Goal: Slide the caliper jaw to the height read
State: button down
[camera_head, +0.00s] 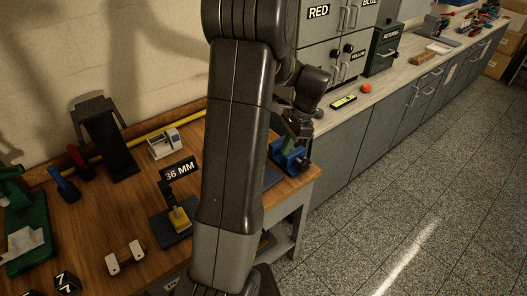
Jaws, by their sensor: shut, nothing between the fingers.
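A black sign reading "36 MM" (180,172) stands on the wooden workbench (95,215), above a dark stand (172,228) that bears a yellow block (179,218). I cannot tell for sure which thing is the caliper, and its jaw is not clearly seen. A blue vise-like tool (291,160) with a green part sits at the bench's right end. My gripper (300,128) is shut and empty, just above or beside this blue tool; whether they touch is unclear. My arm hides the middle of the bench.
A long counter (385,85) with labelled grey cabinets (335,45) runs behind. The floor at right is clear.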

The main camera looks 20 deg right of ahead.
jog(key=shift+m, duration=0.3)
jog(key=x, duration=0.4)
jog(key=p+x, duration=0.1)
jog(key=x, duration=0.4)
jog(key=shift+w+a+r, duration=0.15)
jog(key=shift+w+a, duration=0.05)
jog(key=shift+w, duration=0.05)
jog(key=a, duration=0.3)
jog(key=shift+w+a+f+p, duration=0.15)
jog(key=shift+f+p, duration=0.15)
jog(key=shift+p, duration=0.1)
jog(key=shift+a+f, duration=0.1)
jog(key=shift+a, duration=0.3)
jog(key=shift+a, duration=0.45)
jog(key=shift+d, duration=0.1)
